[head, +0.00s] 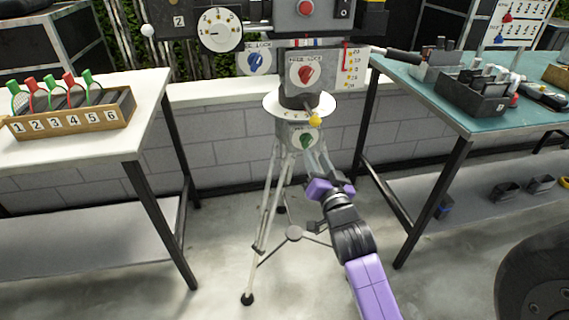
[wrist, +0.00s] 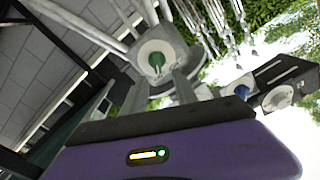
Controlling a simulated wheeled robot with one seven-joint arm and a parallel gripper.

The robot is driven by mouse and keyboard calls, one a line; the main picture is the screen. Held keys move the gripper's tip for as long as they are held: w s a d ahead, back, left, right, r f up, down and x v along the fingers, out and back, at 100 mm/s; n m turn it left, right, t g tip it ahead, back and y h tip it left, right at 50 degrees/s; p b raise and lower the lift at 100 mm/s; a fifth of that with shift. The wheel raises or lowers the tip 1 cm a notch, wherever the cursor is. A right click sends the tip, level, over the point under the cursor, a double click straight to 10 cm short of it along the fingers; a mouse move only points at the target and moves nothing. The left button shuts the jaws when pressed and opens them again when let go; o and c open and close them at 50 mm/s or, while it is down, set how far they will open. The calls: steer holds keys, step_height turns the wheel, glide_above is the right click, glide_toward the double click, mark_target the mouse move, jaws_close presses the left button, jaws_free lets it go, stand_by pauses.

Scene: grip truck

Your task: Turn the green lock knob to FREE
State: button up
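The green lock knob (head: 306,141) sits on a pale round dial on the tripod head, below the white disc. In the wrist view the green knob (wrist: 156,61) stands on its white dial, ahead of the fingers. My gripper (head: 318,157) is just below and right of the knob in the head view. Its two fingers are apart, with nothing between them, and point up towards the knob. In the wrist view my gripper (wrist: 158,88) frames the knob's lower side, apart from it as far as I can tell. The dial's lettering is too small to read.
The red knob (head: 306,72), the blue knob (head: 256,61) and a yellow-tipped lever (head: 315,121) are above. Tripod legs (head: 268,205) spread below. A white table (head: 80,150) stands left and a teal-topped bench (head: 440,100) right. Open floor lies in front.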

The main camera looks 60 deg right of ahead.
mark_target(307, 145)
steer(key=shift+m, duration=0.4)
steer(key=shift+f+x, duration=0.2)
steer(key=shift+x, duration=1.05)
steer(key=shift+f+x, duration=0.2)
steer(key=shift+x, duration=1.05)
steer(key=shift+f+x, duration=0.2)
steer(key=shift+x, duration=1.05)
steer(key=shift+w, duration=0.1)
steer(key=shift+c, duration=0.4)
jaws_close()
